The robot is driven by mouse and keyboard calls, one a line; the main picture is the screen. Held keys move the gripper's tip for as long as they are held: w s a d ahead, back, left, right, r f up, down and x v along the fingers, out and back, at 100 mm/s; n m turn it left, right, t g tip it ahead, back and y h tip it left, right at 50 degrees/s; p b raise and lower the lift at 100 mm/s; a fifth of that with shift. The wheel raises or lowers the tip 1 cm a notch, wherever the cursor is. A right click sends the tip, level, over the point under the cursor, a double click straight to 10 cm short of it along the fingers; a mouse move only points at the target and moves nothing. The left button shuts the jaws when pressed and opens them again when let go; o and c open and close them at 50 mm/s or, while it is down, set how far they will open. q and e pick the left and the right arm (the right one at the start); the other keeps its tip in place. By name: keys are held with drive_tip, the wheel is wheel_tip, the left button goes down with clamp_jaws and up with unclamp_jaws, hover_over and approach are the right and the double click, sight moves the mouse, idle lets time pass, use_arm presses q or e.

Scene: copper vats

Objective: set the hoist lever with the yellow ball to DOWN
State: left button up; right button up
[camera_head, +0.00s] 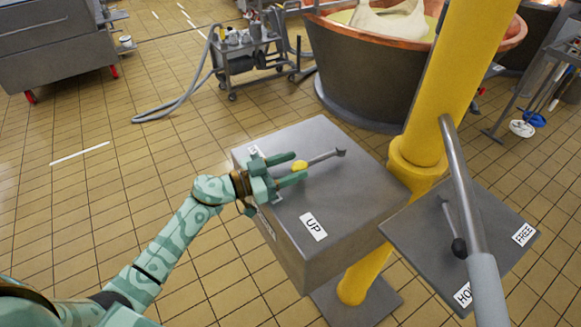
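The hoist lever (325,157) is a grey rod on top of a grey metal box (350,190). Its yellow ball (299,165) points left, toward my arm. A white UP label (313,226) lies on the box's near side. Another label (254,150) at the far left corner is partly hidden by my gripper and cannot be read. My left gripper (301,166) is open, with one green finger on each side of the yellow ball. Whether the fingers touch the ball is not clear. My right gripper is not in view.
A lower grey plate (490,230) at right has a black-ball lever (458,247) and a FREE label (524,234). A thick grey bar (458,170) crosses before it. A yellow post (435,90) stands behind the box. A copper vat (340,50) and cart (250,60) stand farther back.

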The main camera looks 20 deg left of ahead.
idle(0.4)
use_arm(q)
drive_tip(key=p+v, duration=0.1)
drive_tip(key=v, duration=1.5)
drive_tip(key=shift+s, duration=0.15)
